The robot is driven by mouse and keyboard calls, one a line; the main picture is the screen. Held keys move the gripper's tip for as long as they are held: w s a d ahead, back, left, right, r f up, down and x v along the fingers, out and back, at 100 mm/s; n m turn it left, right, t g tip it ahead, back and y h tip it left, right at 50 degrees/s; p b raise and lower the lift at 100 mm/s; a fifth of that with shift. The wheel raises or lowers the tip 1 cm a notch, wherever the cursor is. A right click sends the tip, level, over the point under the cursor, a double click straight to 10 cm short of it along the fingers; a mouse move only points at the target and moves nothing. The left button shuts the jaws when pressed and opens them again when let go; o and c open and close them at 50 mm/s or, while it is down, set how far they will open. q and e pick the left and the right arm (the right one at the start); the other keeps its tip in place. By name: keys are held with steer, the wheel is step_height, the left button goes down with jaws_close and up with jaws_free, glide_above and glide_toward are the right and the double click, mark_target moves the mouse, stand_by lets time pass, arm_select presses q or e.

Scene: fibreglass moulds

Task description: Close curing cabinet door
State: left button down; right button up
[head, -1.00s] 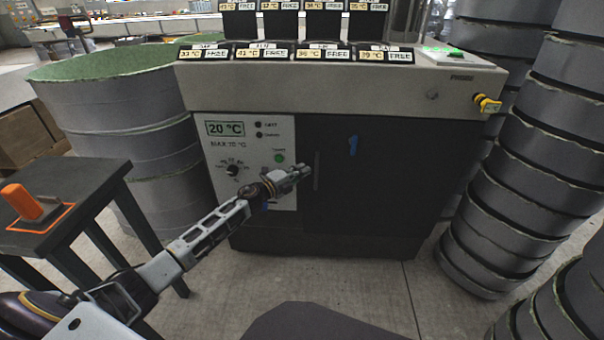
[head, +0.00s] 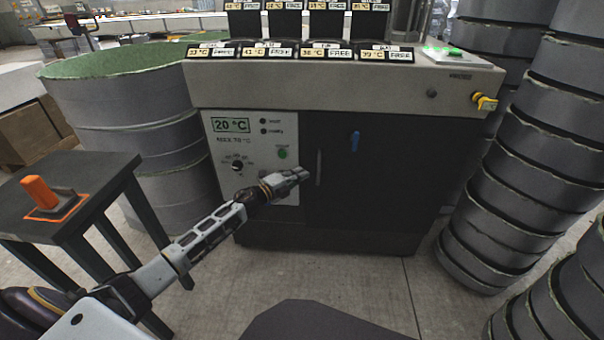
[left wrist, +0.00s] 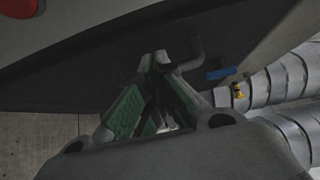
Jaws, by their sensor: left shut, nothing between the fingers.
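The curing cabinet (head: 345,83) stands ahead with a pale top, a control panel (head: 250,158) reading 20 °C and a dark door (head: 385,200). The door looks flush with the front; I see no clear gap. A thin upright handle (head: 318,168) is near the door's left edge, and a blue piece (head: 355,141) is on the door. My left gripper (head: 305,175) is shut and empty, its tips just left of the handle. In the left wrist view its green-padded fingers (left wrist: 155,85) point at the dark door, close to the bent handle (left wrist: 188,56). My right gripper is out of view.
Stacked grey round moulds (head: 545,150) stand close on the right. A large green-topped drum (head: 120,100) stands on the left. A dark stool (head: 100,185) with an orange block (head: 40,192) is at the near left. Floor before the cabinet is clear.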

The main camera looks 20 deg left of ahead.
arm_select(q)
steer(key=p+v, duration=0.1)
steer(key=v, duration=0.7)
steer(key=shift+a+p, duration=0.15)
steer(key=shift+p, duration=0.2)
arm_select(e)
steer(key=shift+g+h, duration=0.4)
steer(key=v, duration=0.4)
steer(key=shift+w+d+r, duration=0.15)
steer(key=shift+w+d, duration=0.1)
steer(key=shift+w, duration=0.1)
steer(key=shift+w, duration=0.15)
